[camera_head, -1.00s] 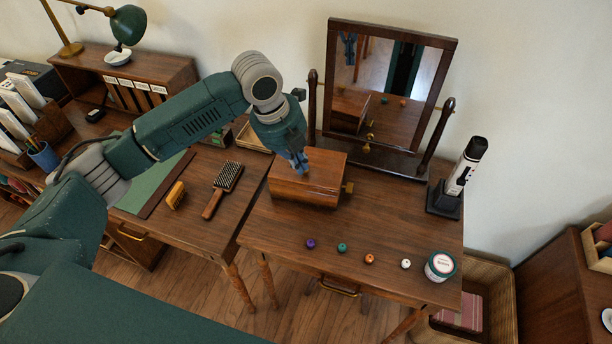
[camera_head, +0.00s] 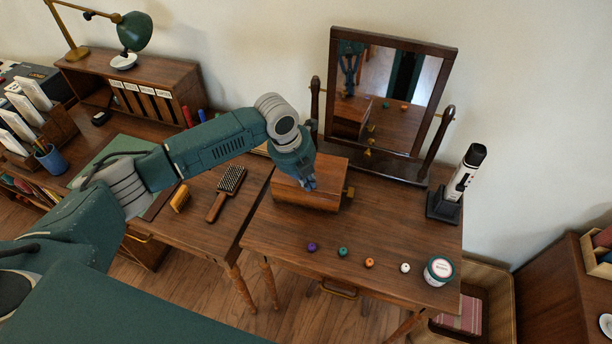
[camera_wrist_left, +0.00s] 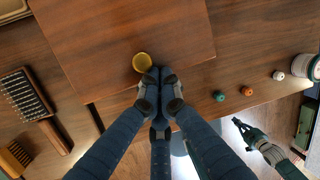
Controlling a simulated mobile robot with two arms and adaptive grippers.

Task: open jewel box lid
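The jewel box (camera_head: 325,170) is a brown wooden box with its lid down, standing on the dressing table. My left gripper (camera_head: 309,185) is at the front edge of the box. In the left wrist view its fingertips (camera_wrist_left: 161,76) are together beside the brass piece; contact is unclear. My right gripper (camera_wrist_left: 240,126) shows small at the lower right, away from the box.
The dressing table (camera_head: 300,235) holds several small beads, a white jar (camera_head: 439,270), a mirror (camera_head: 385,95) behind the box and a black-and-white device (camera_head: 459,185). A hairbrush (camera_head: 226,192) lies on the desk to the left. The table front between box and beads is clear.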

